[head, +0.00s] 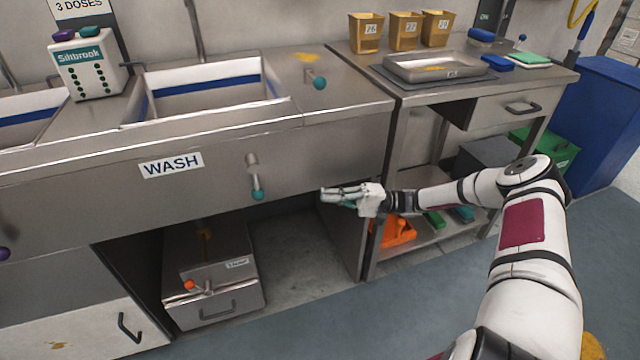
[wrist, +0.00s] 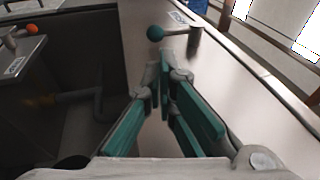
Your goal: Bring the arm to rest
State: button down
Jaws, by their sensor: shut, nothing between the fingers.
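My gripper (head: 326,194) is in front of the steel sink counter (head: 330,150), to the right of a lever with a teal knob (head: 257,194). Its white and teal fingers point left in the head view. In the wrist view the fingers (wrist: 160,70) come together at their tips, with nothing between them. The teal knob (wrist: 155,33) shows just beyond the fingertips there, and I cannot tell the exact gap. My arm (head: 530,250) reaches out from the lower right.
Below the counter is an open bay with a steel box (head: 215,285); its orange-knobbed lever (head: 190,285) sticks out. To the right stands a steel table with a tray (head: 432,66), several yellow cups (head: 366,32) and an orange item (head: 397,232) on its lower shelf. Floor (head: 330,325) in front is clear.

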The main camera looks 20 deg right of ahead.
jog(key=s+a+r+n+g+h, duration=0.2)
jog(key=s+a+r+g+h, duration=0.25)
jog(key=s+r+h, duration=0.35)
jog(key=s+a+r+n+g+h, duration=0.25)
jog(key=s+r+g+h, duration=0.3)
jog(key=s+r, duration=0.4)
jog(key=s+d+r+m+t+h, duration=0.1)
jog(key=s+r+t+h, duration=0.25)
jog(key=s, duration=0.75)
jog(key=s+d+r+m+t+h, duration=0.1)
jog(key=s+d+r+t+h, duration=0.25)
jog(key=s, duration=0.85)
notch_tip(320, 180, up, 22)
jog(key=a+t+p, duration=0.1)
jog(key=t+p, duration=0.2)
jog(key=p, duration=1.6)
jog(key=shift+a+f, duration=0.2)
jog(key=shift+a, duration=0.2)
